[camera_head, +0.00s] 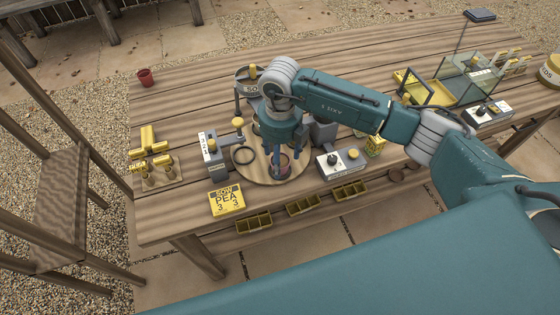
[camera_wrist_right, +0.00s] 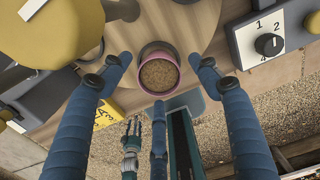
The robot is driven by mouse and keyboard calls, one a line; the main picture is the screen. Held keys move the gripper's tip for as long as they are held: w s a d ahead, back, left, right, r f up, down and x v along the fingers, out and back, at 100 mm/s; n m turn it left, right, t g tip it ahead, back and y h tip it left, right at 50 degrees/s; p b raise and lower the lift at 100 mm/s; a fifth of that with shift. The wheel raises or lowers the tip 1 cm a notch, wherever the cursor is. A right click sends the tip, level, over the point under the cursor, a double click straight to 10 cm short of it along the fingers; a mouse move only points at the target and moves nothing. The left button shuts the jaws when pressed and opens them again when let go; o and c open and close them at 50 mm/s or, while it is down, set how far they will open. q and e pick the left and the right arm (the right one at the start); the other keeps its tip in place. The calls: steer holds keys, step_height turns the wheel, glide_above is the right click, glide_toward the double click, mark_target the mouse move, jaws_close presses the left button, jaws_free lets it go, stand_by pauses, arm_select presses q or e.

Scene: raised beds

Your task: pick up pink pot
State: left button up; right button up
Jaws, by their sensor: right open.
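The pink pot (camera_head: 284,166) stands on a round wooden board (camera_head: 291,177), partly hidden behind my right gripper's fingers in the head view. In the right wrist view the pink pot (camera_wrist_right: 157,87) is upright and filled with brown grainy matter. My right gripper (camera_head: 281,160) points down over it, open. Its fingers (camera_wrist_right: 163,66) spread to the left and right of the pot, with gaps to both sides, and another finger shows below. What looks like my left gripper (camera_wrist_right: 132,135) is small and low in the wrist view; its jaws are unclear. It is not in the head view.
Yellow bins (camera_head: 303,206) line the front edge. A yellow seed sign (camera_head: 226,200) is at front left. A small red pot (camera_head: 145,77) stands at back left.

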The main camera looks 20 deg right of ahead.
steer(key=shift+f, duration=0.9)
steer(key=c, duration=1.2)
steer(key=shift+c, duration=0.2)
steer(key=shift+w+r, duration=0.1)
step_height(320, 180, up, 20)
steer(key=b, duration=0.4)
